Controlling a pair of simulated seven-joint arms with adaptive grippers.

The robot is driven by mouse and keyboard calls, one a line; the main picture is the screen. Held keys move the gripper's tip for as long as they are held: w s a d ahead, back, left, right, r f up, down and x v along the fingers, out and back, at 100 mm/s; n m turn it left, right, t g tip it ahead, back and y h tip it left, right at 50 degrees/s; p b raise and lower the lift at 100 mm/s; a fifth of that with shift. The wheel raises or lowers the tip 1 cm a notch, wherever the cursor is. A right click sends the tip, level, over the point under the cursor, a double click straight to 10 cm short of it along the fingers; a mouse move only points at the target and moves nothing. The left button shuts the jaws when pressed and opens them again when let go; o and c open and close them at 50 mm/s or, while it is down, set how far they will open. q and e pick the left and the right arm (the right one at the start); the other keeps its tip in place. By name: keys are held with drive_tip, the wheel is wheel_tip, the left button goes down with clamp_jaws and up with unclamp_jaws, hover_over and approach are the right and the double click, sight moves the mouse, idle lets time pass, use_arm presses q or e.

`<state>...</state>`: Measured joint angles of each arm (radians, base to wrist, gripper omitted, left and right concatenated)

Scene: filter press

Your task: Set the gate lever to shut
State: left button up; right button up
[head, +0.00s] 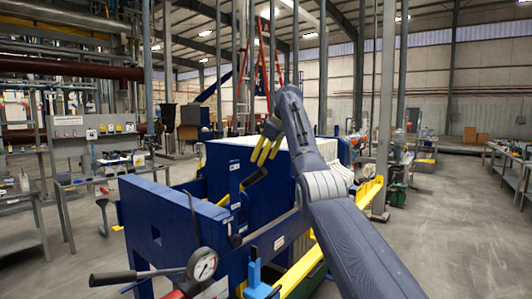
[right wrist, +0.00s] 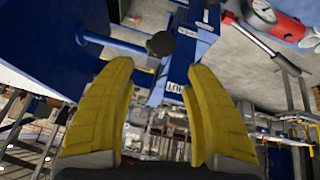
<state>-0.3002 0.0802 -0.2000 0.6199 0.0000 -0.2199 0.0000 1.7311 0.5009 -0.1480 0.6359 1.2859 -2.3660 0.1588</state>
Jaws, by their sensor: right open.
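A lever with a black grip (head: 254,178), which I take for the gate lever, sticks out from the blue press frame (head: 160,222). White labels (head: 235,165) sit near it, too small to read here. The grip tilts up to the right. My right gripper (head: 262,158) is just above the grip, open, apparently empty, yellow fingers downward. My left gripper is not in view.
A rod with a black ball knob (right wrist: 161,44) reaches across near the fingers. A pressure gauge (head: 202,263) and a black-handled pump lever (head: 115,277) stand at the front. A yellow rail (head: 300,268) runs along the press.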

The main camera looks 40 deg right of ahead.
drive_tip(key=v, duration=0.2)
drive_tip(key=shift+s+r, duration=0.2)
drive_tip(key=shift+r, duration=0.1)
idle(0.3)
